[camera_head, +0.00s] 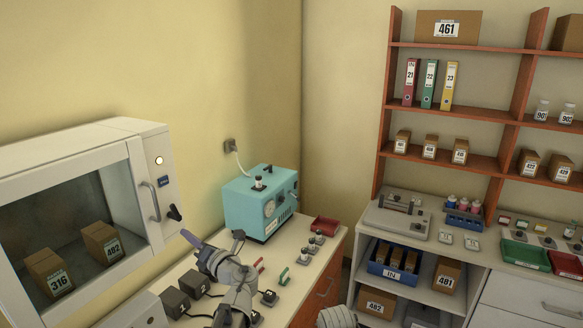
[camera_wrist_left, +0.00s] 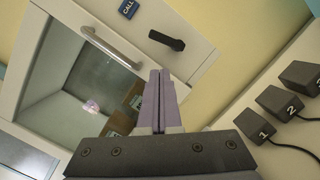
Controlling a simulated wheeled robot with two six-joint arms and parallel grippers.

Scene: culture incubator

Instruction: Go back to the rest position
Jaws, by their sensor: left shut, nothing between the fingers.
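My left gripper (camera_head: 188,236) is in the lower middle of the head view, its purple fingers together and empty, above the bench and right of the incubator. In the left wrist view its fingers (camera_wrist_left: 160,78) are pressed together in front of the incubator front. The white incubator (camera_head: 150,135) stands at the left, its glass door (camera_head: 134,172) looking shut. Its handle (camera_head: 151,203), blue CALL label (camera_head: 163,181) and black lever (camera_head: 174,213) are right of the glass. My right gripper is not in view.
A teal device (camera_head: 245,205) stands on the bench behind my left arm. Numbered dark blocks (camera_wrist_left: 275,103) and a red tray (camera_head: 326,226) share the bench. Shelves (camera_head: 460,155) with boxes and binders stand at the right.

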